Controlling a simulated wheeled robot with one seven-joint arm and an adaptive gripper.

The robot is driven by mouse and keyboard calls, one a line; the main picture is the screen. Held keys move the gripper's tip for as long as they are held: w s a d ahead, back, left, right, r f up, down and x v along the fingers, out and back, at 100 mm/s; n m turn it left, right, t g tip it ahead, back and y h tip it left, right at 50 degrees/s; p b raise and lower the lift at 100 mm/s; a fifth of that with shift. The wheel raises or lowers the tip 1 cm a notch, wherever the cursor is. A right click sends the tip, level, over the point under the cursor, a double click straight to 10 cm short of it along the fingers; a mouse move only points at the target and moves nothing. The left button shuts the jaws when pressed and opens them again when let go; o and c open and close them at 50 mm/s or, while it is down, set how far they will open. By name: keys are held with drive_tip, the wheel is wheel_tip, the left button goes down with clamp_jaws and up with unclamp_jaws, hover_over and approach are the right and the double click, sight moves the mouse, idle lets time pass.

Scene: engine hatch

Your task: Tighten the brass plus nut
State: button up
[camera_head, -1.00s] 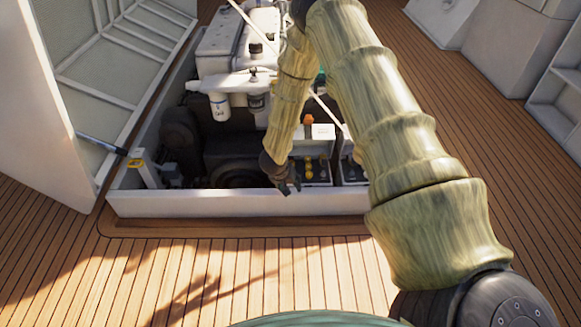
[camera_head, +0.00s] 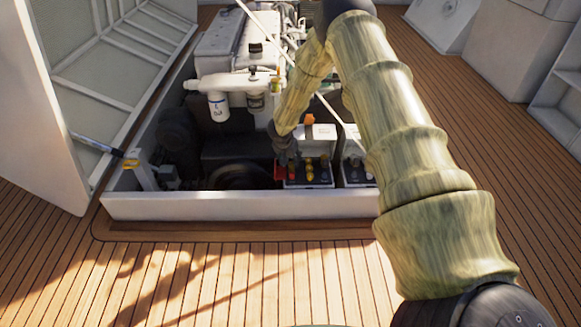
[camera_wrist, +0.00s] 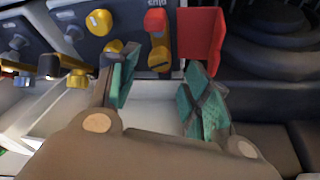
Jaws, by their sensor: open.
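My gripper (camera_wrist: 162,72) is open, its two green-padded fingers spread apart in the wrist view. In the head view my gripper (camera_head: 285,152) hangs over the left battery in the hatch. A small brass-yellow piece, likely the plus nut (camera_wrist: 158,58), lies ahead of and between the fingertips, below a red cap (camera_wrist: 155,20). I cannot tell its exact shape or whether a finger touches it. A red flap (camera_wrist: 200,38) stands beyond the right finger. The left battery (camera_head: 318,182) has yellow caps on top.
Yellow caps (camera_wrist: 98,22) and a dark clamp with a brass fitting (camera_wrist: 77,80) sit left of the fingers. A second battery (camera_head: 355,172) stands to the right. The white hatch rim (camera_head: 240,205) runs in front; the open lid (camera_head: 45,110) stands left.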

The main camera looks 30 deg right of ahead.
sight(291, 164)
drive_tip(key=shift+b+x, duration=0.65)
drive_tip(key=shift+x, duration=1.45)
drive_tip(key=c, duration=1)
drive_tip(key=shift+a+r, duration=0.1)
drive_tip(key=shift+c, duration=0.2)
